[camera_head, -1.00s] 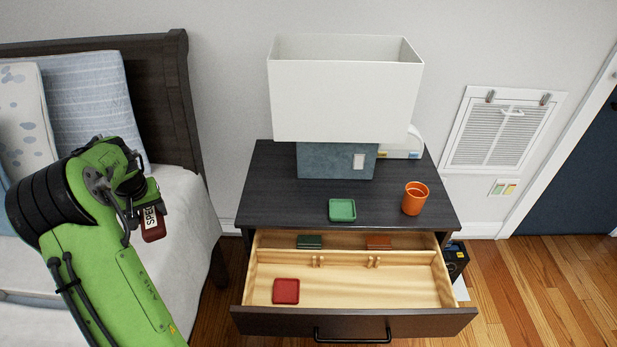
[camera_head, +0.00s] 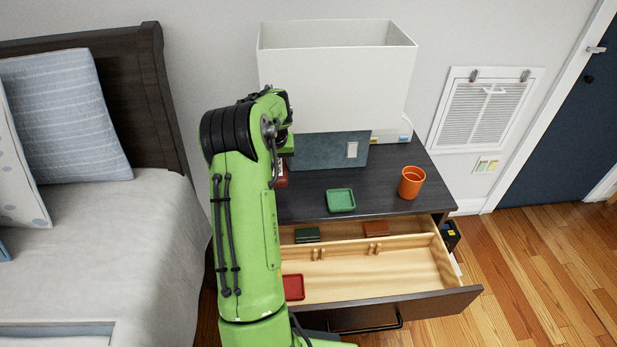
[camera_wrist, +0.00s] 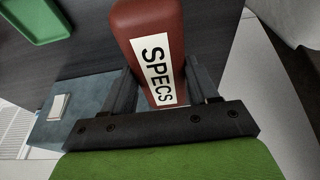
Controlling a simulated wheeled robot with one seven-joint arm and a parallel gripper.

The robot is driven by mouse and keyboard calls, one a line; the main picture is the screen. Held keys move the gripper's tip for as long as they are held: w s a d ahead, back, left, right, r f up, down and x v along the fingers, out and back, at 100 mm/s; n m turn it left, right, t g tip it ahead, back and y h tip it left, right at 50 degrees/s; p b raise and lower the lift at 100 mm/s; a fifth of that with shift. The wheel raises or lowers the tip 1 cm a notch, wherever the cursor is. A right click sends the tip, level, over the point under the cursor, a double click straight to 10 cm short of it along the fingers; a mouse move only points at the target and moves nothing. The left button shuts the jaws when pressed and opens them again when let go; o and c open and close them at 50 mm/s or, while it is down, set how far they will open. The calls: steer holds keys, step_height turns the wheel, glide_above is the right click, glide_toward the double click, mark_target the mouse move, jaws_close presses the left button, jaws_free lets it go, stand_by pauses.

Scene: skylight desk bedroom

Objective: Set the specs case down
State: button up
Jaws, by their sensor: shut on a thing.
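The specs case (camera_wrist: 150,40) is red-brown with a white label reading SPECS. In the wrist view my gripper (camera_wrist: 165,85) is shut on it, with one dark finger on each side. In the head view a small part of the case (camera_head: 282,174) shows beside my green arm, in front of the left part of the nightstand top (camera_head: 385,199). I cannot tell whether the case touches the top. My arm hides most of the gripper and case in the head view.
A green tray (camera_head: 341,200) and an orange cup (camera_head: 411,182) stand on the nightstand, before the lamp (camera_head: 335,70). The open drawer (camera_head: 400,270) below holds a red tray (camera_head: 293,287), a dark green item (camera_head: 307,235) and a brown-red item (camera_head: 376,229). The bed (camera_head: 90,240) is at left.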

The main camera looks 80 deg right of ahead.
mark_target(277, 170)
step_height(277, 170, down, 10)
steer(key=b, duration=0.3)
steer(key=shift+r, duration=0.25)
steer(key=o, duration=1.2)
steer(key=p+v, duration=0.3)
steer(key=v, duration=0.9)
steer(key=shift+d+r+p, duration=0.1)
steer(key=shift+r+p, duration=0.1)
steer(key=shift+p, duration=0.1)
steer(key=w+a+r+n+t, duration=0.1)
steer(key=w+a+r+n, duration=0.1)
steer(key=w+a+r, duration=0.35)
steer(key=w+a+r+n+t+y, duration=0.1)
steer(key=w+a+r+n, duration=0.15)
steer(key=w+a, duration=0.55)
steer(key=w+a+r+n+t, duration=0.15)
steer(key=w+a+r, duration=0.25)
steer(key=a, duration=0.5)
steer(key=s+a+n, duration=0.3)
steer(key=a, duration=0.6)
steer(key=s+a+r+n+t+y, duration=0.1)
steer(key=s+a+n, duration=0.2)
steer(key=a, duration=0.5)
steer(key=s+a+n+y, duration=0.1)
steer(key=s+a+n, duration=0.2)
steer(key=a, duration=0.6)
steer(key=shift+s+a+r, duration=0.25)
steer(key=shift+s+a, duration=0.1)
steer(key=shift+s, duration=0.35)
